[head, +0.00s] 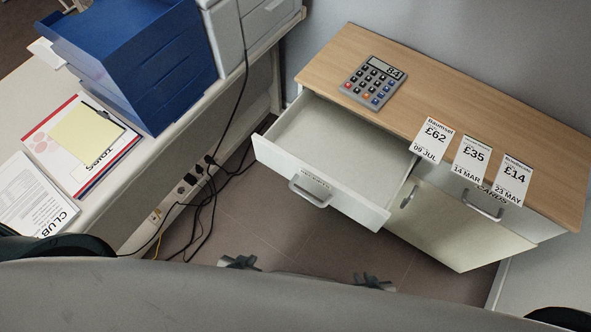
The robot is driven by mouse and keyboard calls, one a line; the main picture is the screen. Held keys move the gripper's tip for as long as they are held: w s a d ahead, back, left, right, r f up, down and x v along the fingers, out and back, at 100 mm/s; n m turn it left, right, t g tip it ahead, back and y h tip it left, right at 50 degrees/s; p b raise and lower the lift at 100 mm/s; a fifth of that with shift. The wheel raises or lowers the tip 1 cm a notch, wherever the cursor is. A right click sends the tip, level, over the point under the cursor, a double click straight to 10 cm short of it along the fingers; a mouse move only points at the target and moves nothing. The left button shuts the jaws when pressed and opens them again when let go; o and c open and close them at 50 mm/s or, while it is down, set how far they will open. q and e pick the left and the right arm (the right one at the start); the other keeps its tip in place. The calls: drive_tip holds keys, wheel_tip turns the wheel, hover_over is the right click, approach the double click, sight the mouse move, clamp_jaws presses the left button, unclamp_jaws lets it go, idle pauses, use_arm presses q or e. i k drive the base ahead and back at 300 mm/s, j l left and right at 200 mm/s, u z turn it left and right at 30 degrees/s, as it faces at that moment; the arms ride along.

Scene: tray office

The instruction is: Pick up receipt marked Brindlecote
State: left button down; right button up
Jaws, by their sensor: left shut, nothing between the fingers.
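Three white receipts lie along the front edge of the wooden cabinet top, their lower ends reaching over the edge. The left receipt (431,140) reads £62, 09 JUL, under a name like Daumsel. The middle receipt (470,160) reads £35, 14 MAR. The right receipt (512,180) reads £14, 23 MAY. The small names on the middle and right ones are too fine to read surely. My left gripper (240,262) is shut and empty, low in front of the open drawer. My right gripper (372,282) is right of it, below the cabinet front, mostly hidden, apart from the receipts.
An open, empty drawer (322,187) juts out from the cabinet (440,85). A calculator (373,82) lies on top. A closed drawer with a handle (483,204) is under the receipts. The left desk (92,205) holds blue trays (140,60) and papers; cables hang beside it.

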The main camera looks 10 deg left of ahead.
sight(512, 182)
drive_tip(key=k+u, duration=0.15)
drive_tip(key=z, duration=1.55)
drive_tip(key=i+l, duration=0.55)
drive_tip(key=l, duration=0.3)
